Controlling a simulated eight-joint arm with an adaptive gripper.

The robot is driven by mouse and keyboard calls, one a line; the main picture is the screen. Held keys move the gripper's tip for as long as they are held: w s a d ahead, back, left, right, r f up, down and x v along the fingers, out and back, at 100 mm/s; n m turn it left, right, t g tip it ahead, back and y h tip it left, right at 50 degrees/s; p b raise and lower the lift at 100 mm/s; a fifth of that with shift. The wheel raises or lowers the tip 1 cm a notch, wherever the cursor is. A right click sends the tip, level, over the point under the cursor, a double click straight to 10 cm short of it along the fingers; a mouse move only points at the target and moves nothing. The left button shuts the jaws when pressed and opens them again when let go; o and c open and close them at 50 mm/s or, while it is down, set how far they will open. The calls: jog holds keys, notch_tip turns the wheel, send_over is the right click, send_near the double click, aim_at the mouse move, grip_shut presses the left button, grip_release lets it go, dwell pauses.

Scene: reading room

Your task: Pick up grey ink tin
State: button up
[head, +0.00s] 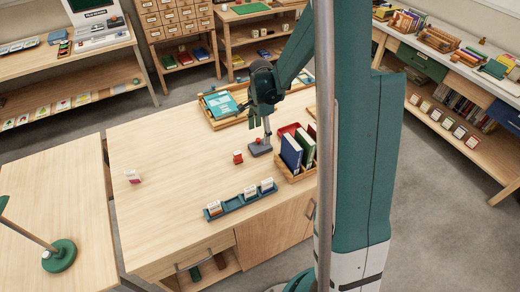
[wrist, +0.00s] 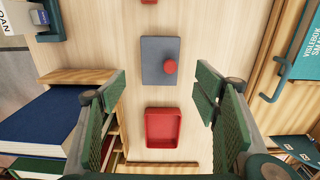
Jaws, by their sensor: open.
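A flat grey square tin (head: 262,151) with a red knob on top lies on the wooden table in the head view; I take it as the grey ink tin. In the wrist view the grey tin (wrist: 155,74) lies flat just beyond the fingertips, near the middle, with its red knob right of centre. My gripper (wrist: 160,88) is open and points down, with nothing between its fingers. In the head view my gripper (head: 260,122) is above the tin and apart from it, partly hiding the area behind.
A red open tray (wrist: 150,128) lies beside the tin. A wooden book box (head: 284,172) with upright books and a wooden tray (head: 215,122) with teal booklets flank it. A red block (head: 238,157) and a teal card holder (head: 232,207) are nearby. The left tabletop is mostly clear.

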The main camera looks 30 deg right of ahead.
aim_at(260, 146)
jog(key=shift+f, duration=1.3)
jog(key=shift+a+f+b, duration=0.15)
jog(key=shift+f+b, duration=0.3)
jog(key=shift+f, duration=2.15)
jog(key=c, duration=1.2)
jog(key=shift+c, duration=0.2)
jog(key=shift+r, duration=0.15)
